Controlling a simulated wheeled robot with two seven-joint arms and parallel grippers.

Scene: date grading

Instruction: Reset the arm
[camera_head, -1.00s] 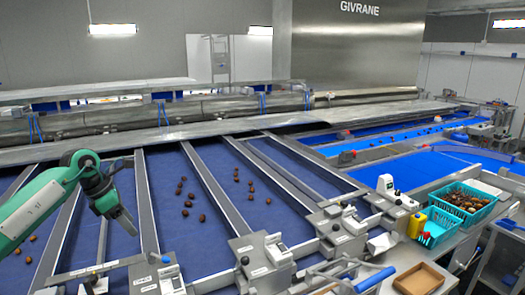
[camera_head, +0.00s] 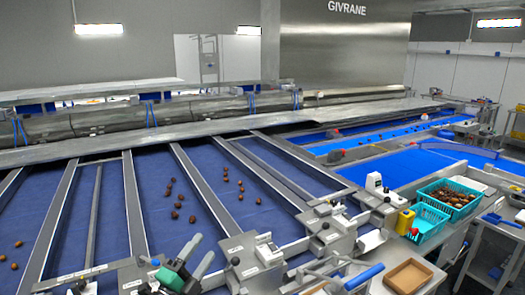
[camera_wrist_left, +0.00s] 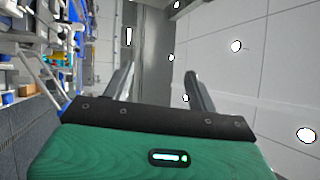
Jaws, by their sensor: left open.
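My left gripper (camera_head: 203,246) shows at the bottom of the head view, with two grey fingers spread apart and a bit of green wrist below them. It is empty, in front of the near edge of the blue sorting lanes. In the left wrist view the two fingers (camera_wrist_left: 159,72) stand apart with nothing between them, against a white wall or ceiling and grey panels. The rest of the left arm is out of the head view. My right gripper is not in view.
Brown dates (camera_head: 175,205) lie in loose groups on the blue lanes. Metal gate boxes (camera_head: 257,262) line the near edge. At right are a teal basket of dates (camera_head: 422,188), a yellow bottle (camera_head: 405,222) and an empty brown tray (camera_head: 408,277).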

